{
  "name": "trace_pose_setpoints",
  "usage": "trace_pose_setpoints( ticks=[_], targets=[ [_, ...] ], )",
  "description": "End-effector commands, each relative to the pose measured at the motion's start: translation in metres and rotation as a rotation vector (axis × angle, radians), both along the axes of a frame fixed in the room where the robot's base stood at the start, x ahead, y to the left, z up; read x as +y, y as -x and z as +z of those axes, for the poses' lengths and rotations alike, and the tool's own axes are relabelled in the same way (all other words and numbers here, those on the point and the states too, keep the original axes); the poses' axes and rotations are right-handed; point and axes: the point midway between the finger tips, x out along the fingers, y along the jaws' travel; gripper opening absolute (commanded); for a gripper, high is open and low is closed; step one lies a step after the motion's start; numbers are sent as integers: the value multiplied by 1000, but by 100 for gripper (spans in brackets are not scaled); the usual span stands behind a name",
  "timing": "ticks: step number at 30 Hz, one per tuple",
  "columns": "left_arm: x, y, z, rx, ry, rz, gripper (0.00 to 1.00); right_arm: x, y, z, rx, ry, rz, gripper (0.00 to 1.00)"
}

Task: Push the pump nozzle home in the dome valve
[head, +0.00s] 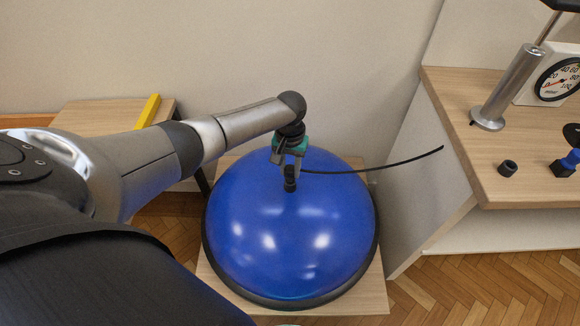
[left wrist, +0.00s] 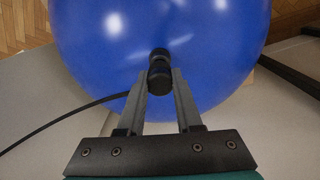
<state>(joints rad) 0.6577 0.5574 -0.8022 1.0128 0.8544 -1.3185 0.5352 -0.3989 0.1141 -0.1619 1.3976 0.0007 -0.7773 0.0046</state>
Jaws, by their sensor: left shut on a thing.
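The blue dome (head: 290,235) sits on a light wooden board, with a black rim around its base. My left gripper (head: 290,172) is above the top of the dome, shut on the black pump nozzle (head: 291,184). In the left wrist view, the nozzle (left wrist: 159,75) stands between the two fingertips (left wrist: 160,85), its end against or just over the dome (left wrist: 200,50). The valve is hidden beneath the nozzle, so I cannot tell how deep the nozzle sits. A thin black hose (head: 385,165) runs from the nozzle to the right. My right gripper is not in view.
A wooden bench (head: 510,150) at the right holds a silver pump (head: 508,88), a pressure gauge (head: 558,80), a small black cap (head: 508,168) and a blue-and-black part (head: 568,160). A yellow bar (head: 148,111) lies on a low table at the left.

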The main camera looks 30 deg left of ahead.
Motion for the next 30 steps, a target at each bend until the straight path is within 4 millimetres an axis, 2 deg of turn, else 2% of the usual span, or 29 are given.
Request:
trace_pose_setpoints(
  ticks=[23,24,30],
  targets=[
    [0,0,-20,0,1,1,0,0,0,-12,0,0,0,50],
    [0,0,-20,0,1,1,35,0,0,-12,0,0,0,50],
    [0,0,-20,-1,1,1,57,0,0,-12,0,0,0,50]
  ],
)
